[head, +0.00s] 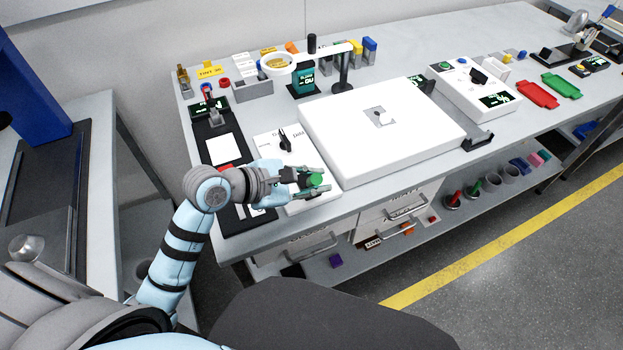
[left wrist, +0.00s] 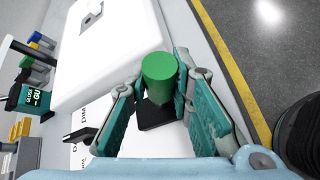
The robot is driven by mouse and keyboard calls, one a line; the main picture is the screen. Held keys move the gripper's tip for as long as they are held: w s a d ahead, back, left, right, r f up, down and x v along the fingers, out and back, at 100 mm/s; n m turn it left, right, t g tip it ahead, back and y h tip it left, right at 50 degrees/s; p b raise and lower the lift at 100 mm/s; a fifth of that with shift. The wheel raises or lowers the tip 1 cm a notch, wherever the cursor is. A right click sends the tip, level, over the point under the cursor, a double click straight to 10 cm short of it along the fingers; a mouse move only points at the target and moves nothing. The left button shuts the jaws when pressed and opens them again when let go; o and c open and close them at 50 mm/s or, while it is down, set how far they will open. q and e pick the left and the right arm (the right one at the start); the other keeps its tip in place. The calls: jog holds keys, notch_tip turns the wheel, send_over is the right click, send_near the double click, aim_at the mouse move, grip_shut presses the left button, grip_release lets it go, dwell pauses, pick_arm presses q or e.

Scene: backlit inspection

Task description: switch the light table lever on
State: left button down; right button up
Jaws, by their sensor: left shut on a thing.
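The light table (head: 330,150) is a thick white slab with a grey part lying on its bright top; its edge shows in the left wrist view (left wrist: 85,75). Beside it is a white control panel (head: 268,146) with a black knob (head: 284,140) and a green-topped lever (head: 316,180). In the left wrist view the lever's green cylindrical grip (left wrist: 160,80) stands over a black base (left wrist: 158,112). My left gripper (head: 308,183) is at the panel's near end, its fingers (left wrist: 160,74) closed around the green grip. My right gripper is not in view.
A black tray with a white card (head: 224,150) lies left of the panel. A ring magnifier (head: 279,63) and small coloured blocks stand behind. A second white panel (head: 475,88) and red and green trays (head: 538,94) are at the right. Drawers (head: 400,210) sit below the bench.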

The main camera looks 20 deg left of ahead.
aim_at(308, 183)
pick_arm(q)
jog(key=shift+f, duration=0.1)
dwell(0.3)
jog(key=c, duration=1.4)
grip_release()
jog(key=shift+s+a+r, duration=0.2)
jog(key=shift+s, duration=0.05)
jog(key=v, duration=0.6)
jog(key=shift+f, duration=0.1)
jog(key=shift+s+a+r, duration=0.1)
jog(key=shift+s+r, duration=0.15)
jog(key=shift+r, duration=0.05)
